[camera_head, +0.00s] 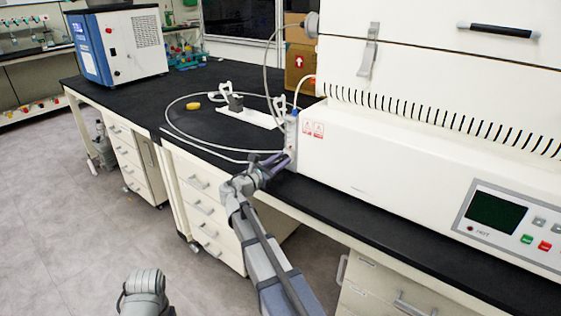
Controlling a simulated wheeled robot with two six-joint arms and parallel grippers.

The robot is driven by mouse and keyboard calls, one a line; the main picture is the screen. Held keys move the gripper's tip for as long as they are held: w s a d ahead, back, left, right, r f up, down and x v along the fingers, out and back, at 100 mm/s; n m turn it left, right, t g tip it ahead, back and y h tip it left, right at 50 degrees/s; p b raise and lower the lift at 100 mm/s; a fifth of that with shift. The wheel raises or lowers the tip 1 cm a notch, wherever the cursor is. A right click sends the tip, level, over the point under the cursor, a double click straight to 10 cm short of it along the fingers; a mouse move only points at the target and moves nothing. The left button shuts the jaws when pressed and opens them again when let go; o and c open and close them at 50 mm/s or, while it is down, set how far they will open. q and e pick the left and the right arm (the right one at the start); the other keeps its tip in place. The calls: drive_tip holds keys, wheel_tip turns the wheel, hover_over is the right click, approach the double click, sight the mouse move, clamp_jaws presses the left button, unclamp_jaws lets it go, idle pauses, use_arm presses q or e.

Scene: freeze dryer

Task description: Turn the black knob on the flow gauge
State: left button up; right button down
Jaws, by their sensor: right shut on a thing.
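The flow gauge (291,130) is a slim, pale upright piece at the left end of the white freeze dryer (400,155). Its black knob cannot be made out; my right gripper covers the gauge's lower part. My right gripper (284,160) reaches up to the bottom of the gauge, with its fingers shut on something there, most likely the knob. My left arm shows only as a grey link at the bottom left; its gripper is out of the picture.
A pale hose (170,121) loops over the black bench top (150,93) left of the gauge. A white stand (248,118) and a small yellow object (193,106) lie there. A blue and white machine (118,45) stands farther back. The floor at left is clear.

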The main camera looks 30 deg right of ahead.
drive_tip(key=shift+n, duration=0.3)
drive_tip(key=c, duration=0.6)
unclamp_jaws()
drive_tip(key=v, duration=0.7)
drive_tip(key=shift+s+a, duration=0.15)
drive_tip(key=shift+a, duration=0.2)
